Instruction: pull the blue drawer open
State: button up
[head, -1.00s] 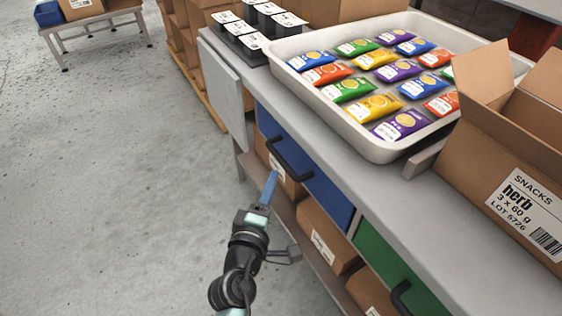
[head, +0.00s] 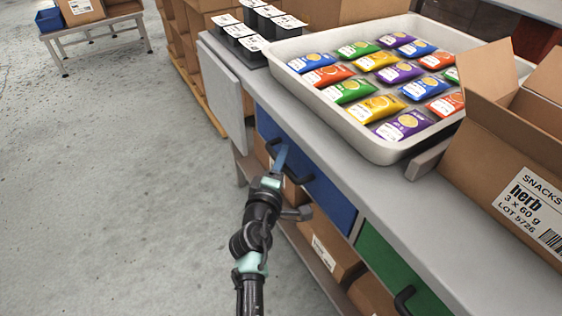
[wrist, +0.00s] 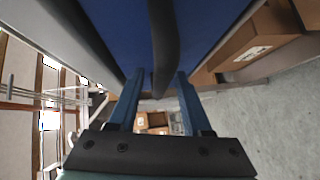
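The blue drawer (head: 328,192) is in the workbench front, and its face looks flush with the bench. Its dark bar handle (head: 302,180) is partly hidden by my gripper (head: 280,158) in the head view. In the wrist view, the blue drawer face (wrist: 215,25) fills the top and the handle (wrist: 163,45) runs down the middle. My gripper (wrist: 157,90) is open there, with one blue finger on each side of the handle's end. Gaps show between the fingers and the handle; contact is not visible.
A green drawer (head: 393,268) with its own dark handle is to the right. A white tray (head: 388,150) of snack packets and an open carton (head: 475,190) stand on the bench. Cartons (head: 330,248) sit on the shelf below. The floor (head: 120,190) at left is clear.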

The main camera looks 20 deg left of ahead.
grip_shut()
dwell(1.3)
